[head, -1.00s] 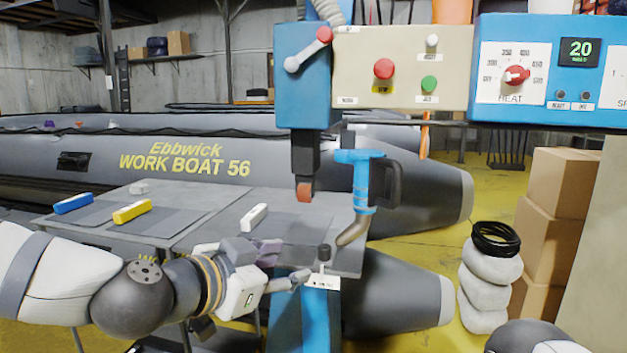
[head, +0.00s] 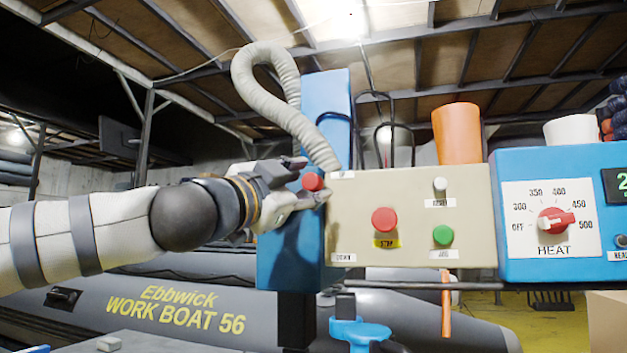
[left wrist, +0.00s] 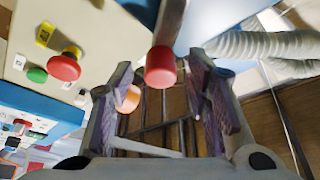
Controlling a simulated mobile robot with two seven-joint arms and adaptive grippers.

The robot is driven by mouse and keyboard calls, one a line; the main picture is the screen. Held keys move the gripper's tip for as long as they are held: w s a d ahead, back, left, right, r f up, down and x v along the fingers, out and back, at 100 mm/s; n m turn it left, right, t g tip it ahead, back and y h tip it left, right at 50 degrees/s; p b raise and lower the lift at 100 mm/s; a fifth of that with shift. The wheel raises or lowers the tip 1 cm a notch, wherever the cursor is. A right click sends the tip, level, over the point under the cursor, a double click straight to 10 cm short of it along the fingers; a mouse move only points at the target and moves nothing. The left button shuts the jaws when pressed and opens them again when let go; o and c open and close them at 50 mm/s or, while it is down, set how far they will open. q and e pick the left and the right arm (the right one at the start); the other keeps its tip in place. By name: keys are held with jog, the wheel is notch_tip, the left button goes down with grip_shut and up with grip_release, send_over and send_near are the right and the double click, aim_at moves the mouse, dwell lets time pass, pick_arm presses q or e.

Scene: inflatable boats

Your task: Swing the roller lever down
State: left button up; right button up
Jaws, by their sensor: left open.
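The roller lever's red knob (head: 312,182) shows at the left edge of the beige control panel (head: 360,210), near the upper label; a lower label reads DOWN. The lever's bar and pivot are mostly hidden behind my left gripper in the head view. My left gripper (head: 309,179) is open, with its fingers above and below the knob. In the left wrist view the red knob (left wrist: 160,66) sits between the open fingers (left wrist: 160,95), with the grey lever bar (left wrist: 171,25) behind it. I cannot tell whether either finger touches the knob. My right gripper is out of view.
The panel carries a red stop button (head: 384,219), a green button (head: 443,235) and a white one (head: 440,185). A blue heat box (head: 545,167) stands to the right. A ribbed hose (head: 262,95) loops above the lever. A grey boat (head: 170,310) lies behind.

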pick_arm(q)
jog(key=shift+x, duration=1.15)
grip_shut()
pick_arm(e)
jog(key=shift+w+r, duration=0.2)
